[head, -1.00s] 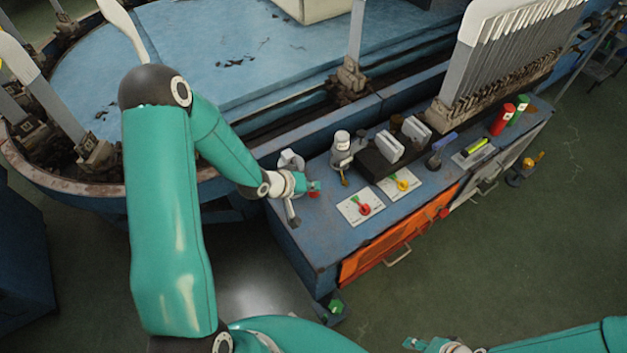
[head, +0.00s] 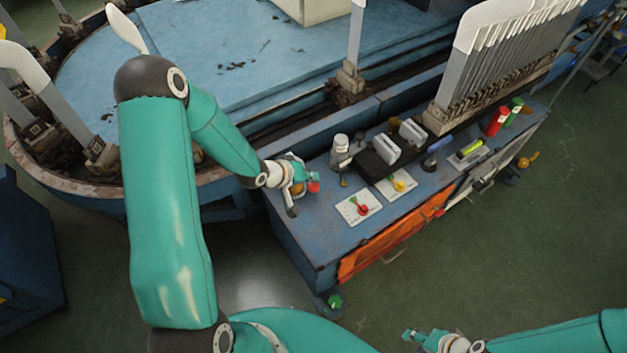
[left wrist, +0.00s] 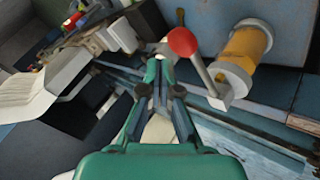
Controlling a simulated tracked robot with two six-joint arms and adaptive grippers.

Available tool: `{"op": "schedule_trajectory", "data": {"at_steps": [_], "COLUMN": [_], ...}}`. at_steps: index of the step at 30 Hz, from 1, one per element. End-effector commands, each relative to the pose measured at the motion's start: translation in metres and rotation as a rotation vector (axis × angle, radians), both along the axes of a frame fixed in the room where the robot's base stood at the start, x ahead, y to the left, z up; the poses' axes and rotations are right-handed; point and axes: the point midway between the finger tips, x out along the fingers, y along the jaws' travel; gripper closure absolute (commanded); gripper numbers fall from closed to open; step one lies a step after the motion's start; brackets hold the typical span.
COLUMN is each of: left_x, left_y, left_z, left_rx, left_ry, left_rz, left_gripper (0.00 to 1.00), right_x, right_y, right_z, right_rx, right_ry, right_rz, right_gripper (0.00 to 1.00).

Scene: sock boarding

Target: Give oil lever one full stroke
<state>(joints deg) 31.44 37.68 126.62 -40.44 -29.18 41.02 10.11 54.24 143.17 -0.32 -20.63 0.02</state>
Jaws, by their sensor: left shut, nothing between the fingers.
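The oil lever has a red ball knob (head: 314,187) at the near left end of the blue bench. In the left wrist view the red knob (left wrist: 182,41) sits on a pale rod (left wrist: 204,76) beside an amber oil cylinder (left wrist: 247,52). My left gripper (head: 309,175) is shut and empty, just behind the knob in the head view. In the left wrist view its fingertips (left wrist: 160,62) are close to the knob's left side; whether they touch cannot be told. My right gripper (head: 408,337) is low in the head view, away from the bench; its opening is too small to tell.
The blue bench top (head: 300,235) carries a red-handled switch plate (head: 359,207), a yellow-handled one (head: 398,184), a grey bottle-like fitting (head: 341,152) and a black block with grey pieces. A round blue machine bed (head: 180,60) lies behind.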

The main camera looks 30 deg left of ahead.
Motion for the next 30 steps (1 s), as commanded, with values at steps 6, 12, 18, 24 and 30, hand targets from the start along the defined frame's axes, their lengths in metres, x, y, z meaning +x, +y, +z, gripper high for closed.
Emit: {"op": "schedule_trajectory", "data": {"at_steps": [6,12,18,24,30], "left_x": [0.000,0.000,0.001,0.002,0.002], "left_y": [0.000,0.000,0.002,0.004,0.006], "left_z": [0.001,0.003,0.019,0.040,0.052], "left_rx": [0.000,0.000,0.000,0.000,0.000], "left_ry": [0.000,0.000,0.000,0.000,0.001], "left_rz": [0.000,0.000,0.000,0.000,0.000], "left_gripper": [1.00,1.00,1.00,1.00,1.00], "right_x": [0.000,0.000,0.000,0.000,0.000], "right_y": [0.000,0.000,0.000,0.000,0.000], "right_z": [0.001,0.003,0.019,0.039,0.050], "right_rx": [0.000,0.000,0.000,0.000,0.000], "right_ry": [0.000,0.000,0.000,0.000,0.000], "right_rz": [0.000,0.000,0.000,0.000,0.000], "right_gripper": [0.60,0.60,0.60,0.60,0.60]}}
